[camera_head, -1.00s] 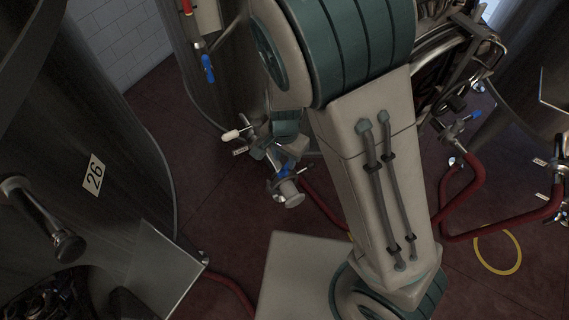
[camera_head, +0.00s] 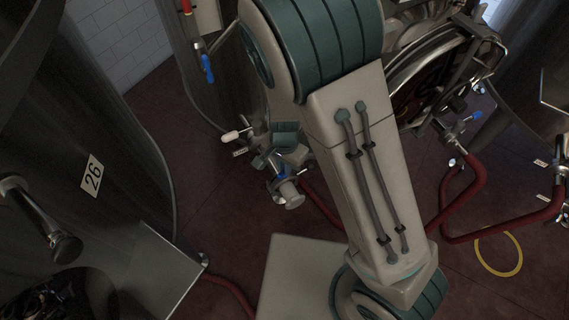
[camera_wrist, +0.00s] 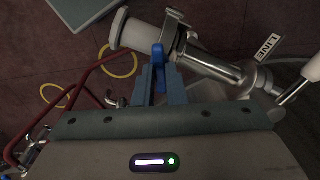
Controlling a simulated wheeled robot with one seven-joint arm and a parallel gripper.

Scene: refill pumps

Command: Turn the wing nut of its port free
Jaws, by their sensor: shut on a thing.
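The port (camera_wrist: 205,62) is a metal pipe stub with a clamp and a pale cylindrical end (camera_wrist: 125,32), crossing the top of the wrist view. The blue wing nut (camera_wrist: 158,52) sits at the clamp, right at my fingertips. My gripper (camera_wrist: 160,72) is shut on the wing nut; the fingers hide part of it. In the head view my gripper (camera_head: 280,165) is at the port, with a bit of blue (camera_head: 281,174) showing above the pale end (camera_head: 290,195). The exact tilt of the wing nut is hard to tell.
A white-handled valve (camera_head: 231,136) and a LINE tag (camera_wrist: 268,46) are beside the port. Red hoses (camera_head: 470,195) and a yellow ring (camera_head: 498,252) lie on the right floor. Tank 26 (camera_head: 120,190) stands left; another port with a blue part (camera_head: 474,116) is at right.

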